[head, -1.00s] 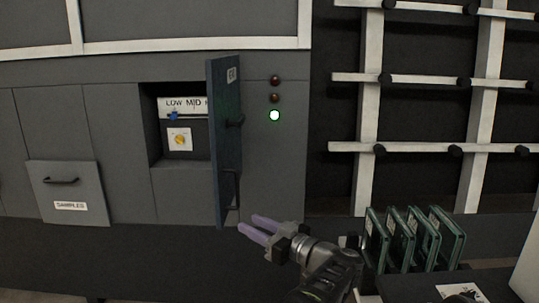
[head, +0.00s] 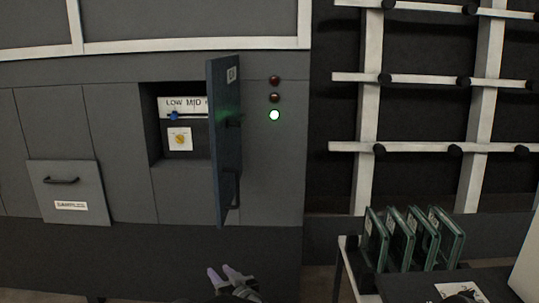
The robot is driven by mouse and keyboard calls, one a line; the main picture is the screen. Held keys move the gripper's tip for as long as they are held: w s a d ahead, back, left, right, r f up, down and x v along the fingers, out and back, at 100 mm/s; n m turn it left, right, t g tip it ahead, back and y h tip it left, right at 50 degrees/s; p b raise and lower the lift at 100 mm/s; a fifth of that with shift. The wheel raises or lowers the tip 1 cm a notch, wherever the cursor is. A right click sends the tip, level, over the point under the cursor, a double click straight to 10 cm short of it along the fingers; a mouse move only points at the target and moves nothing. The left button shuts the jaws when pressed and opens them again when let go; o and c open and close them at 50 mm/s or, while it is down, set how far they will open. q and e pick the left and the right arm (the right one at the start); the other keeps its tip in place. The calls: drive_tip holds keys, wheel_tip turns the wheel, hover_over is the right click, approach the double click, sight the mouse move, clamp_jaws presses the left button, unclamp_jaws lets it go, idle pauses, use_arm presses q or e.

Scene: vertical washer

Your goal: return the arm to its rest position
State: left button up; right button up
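My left gripper (head: 221,271) shows at the bottom of the head view, below the cabinet front. Its two pale purple fingers point up, with a gap between them and nothing held. Most of its arm is out of the frame. The dark cabinet door (head: 226,140) stands open, swung outward, above the gripper and apart from it. My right gripper is not seen.
The open recess shows a LOW/MID slider with a blue knob (head: 174,116) and a yellow dial (head: 180,140). A green lamp (head: 274,115) is lit. Several green-framed plates (head: 400,240) stand at the lower right. A SAMPLES drawer (head: 68,190) is at left.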

use_arm(q)
drive_tip(key=s+a+f+m+g+h, duration=0.1)
drive_tip(key=s+f+g+h, duration=0.25)
drive_tip(key=s+f, duration=0.65)
drive_tip(key=s+a+f+m+g+h, duration=0.15)
drive_tip(key=s+f+h, duration=0.3)
drive_tip(key=f, duration=0.95)
drive_tip(key=s+d+f+g+h, duration=0.1)
drive_tip(key=s+d+g, duration=0.1)
drive_tip(key=s, duration=0.8)
drive_tip(key=s+d+f+g+h, duration=0.2)
drive_tip(key=s+d+g, duration=0.1)
drive_tip(key=s, duration=0.7)
drive_tip(key=s+d+f+g+h, duration=0.1)
drive_tip(key=s+d, duration=0.3)
drive_tip(key=s, duration=0.6)
drive_tip(key=shift+s+d+f+g+h, duration=0.15)
drive_tip(key=shift+s+f+g+h, duration=0.35)
drive_tip(key=shift+g, duration=0.4)
